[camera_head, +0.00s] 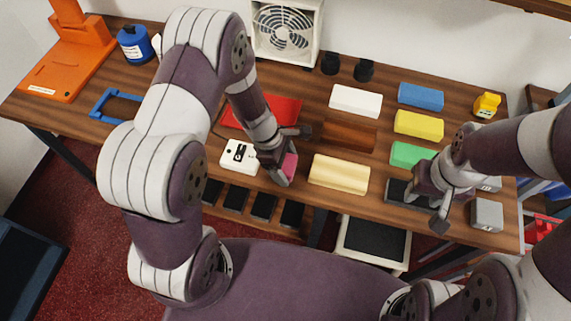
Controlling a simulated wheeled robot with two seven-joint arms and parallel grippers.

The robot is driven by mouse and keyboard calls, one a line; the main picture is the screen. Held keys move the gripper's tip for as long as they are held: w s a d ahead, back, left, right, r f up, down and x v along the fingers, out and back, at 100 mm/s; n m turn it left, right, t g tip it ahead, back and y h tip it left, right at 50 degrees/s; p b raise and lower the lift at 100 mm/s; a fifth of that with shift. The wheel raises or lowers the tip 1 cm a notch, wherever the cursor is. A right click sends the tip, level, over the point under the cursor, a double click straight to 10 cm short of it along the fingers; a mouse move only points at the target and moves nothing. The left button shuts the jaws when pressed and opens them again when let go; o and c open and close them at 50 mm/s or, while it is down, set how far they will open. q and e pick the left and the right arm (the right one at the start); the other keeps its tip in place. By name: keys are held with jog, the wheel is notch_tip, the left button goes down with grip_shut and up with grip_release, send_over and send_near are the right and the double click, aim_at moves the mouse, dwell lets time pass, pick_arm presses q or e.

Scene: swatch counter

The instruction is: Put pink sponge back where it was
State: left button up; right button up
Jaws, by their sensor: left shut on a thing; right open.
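The pink sponge (290,166) is in the jaws of my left gripper (284,172), near the front of the wooden counter. The gripper hides much of it, and I cannot tell whether it touches the counter. It is just left of the cream sponge (339,174) and right of a white box with a black mark (239,156). My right gripper (428,208) is open, over the front right of the counter, near a dark block (398,192) that it partly covers.
White (356,100), brown (349,136), blue (420,96), yellow (418,124) and green (412,155) sponges lie in rows. A red sheet (270,112) lies behind my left gripper. A fan (285,32), dark cups (363,70) and a blue frame (112,104) stand farther off.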

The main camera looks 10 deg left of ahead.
pick_arm(q)
jog(key=shift+w+f, duration=0.15)
jog(key=shift+f, duration=0.3)
